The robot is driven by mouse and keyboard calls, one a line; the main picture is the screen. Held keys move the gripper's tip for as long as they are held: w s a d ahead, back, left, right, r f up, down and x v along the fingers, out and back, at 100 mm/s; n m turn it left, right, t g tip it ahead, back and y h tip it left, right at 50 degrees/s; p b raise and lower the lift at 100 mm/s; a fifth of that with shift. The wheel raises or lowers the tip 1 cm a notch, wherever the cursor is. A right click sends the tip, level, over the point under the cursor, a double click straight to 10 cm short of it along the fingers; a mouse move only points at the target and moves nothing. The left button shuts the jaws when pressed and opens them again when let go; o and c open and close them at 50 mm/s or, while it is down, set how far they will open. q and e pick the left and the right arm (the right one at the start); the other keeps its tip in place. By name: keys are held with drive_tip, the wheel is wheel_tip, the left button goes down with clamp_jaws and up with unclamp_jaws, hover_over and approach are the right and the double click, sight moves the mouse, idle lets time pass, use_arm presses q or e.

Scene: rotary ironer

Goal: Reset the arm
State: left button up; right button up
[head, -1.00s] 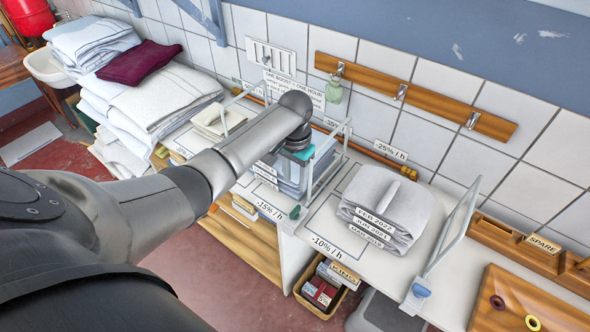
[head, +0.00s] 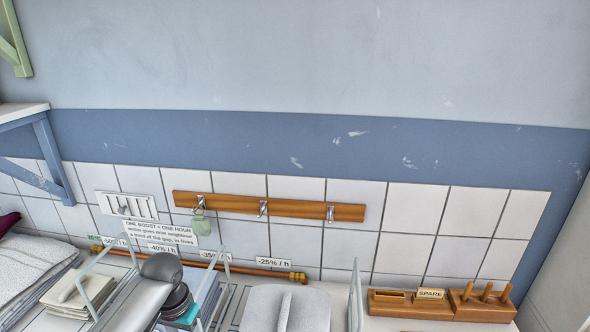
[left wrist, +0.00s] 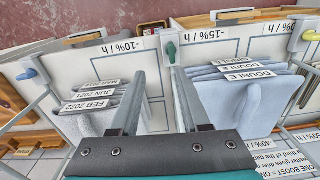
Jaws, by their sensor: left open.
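My left arm shows at the bottom left of the head view, with its wrist (head: 165,275) low over the shelf. Its fingers are cut off there. In the left wrist view my left gripper (left wrist: 158,75) is open, its two fingers apart with nothing seen between them but shelf surface. It hangs above the shelf between a grey folded stack (left wrist: 98,118) with date tags and a blue-grey folded stack (left wrist: 235,105) with "DOUBLE" tags. I cannot tell whether a finger touches anything. My right gripper is not in view.
Wire-framed dividers (head: 355,295) stand between the stacks. A copper pipe (head: 250,269) runs along the tiles. A wooden peg block (head: 482,304) sits at right. The upper wall is clear.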

use_arm(q)
drive_tip(key=s+d+f+m+t, duration=0.2)
drive_tip(key=s+d+f, duration=0.1)
drive_tip(key=s+d, duration=0.75)
drive_tip(key=s+a+r+n+t, duration=0.1)
drive_tip(key=s+r, duration=0.5)
drive_tip(key=s, duration=0.6)
wheel_tip(320, 180, down, 35)
drive_tip(key=s+g+b, duration=0.1)
drive_tip(key=s+b, duration=0.1)
drive_tip(key=b, duration=1.1)
drive_tip(key=s+a+f+b, duration=0.1)
drive_tip(key=s+f+b, duration=0.2)
drive_tip(key=s+f, duration=0.2)
drive_tip(key=s+a+f+b, duration=0.1)
drive_tip(key=s+f+b, duration=0.3)
drive_tip(key=f, duration=0.7)
drive_tip(key=s+a+f+g+b, duration=0.1)
drive_tip(key=s+f+b, duration=0.2)
drive_tip(key=s+f, duration=0.3)
wheel_tip(320, 180, down, 2)
drive_tip(key=shift+f, duration=0.25)
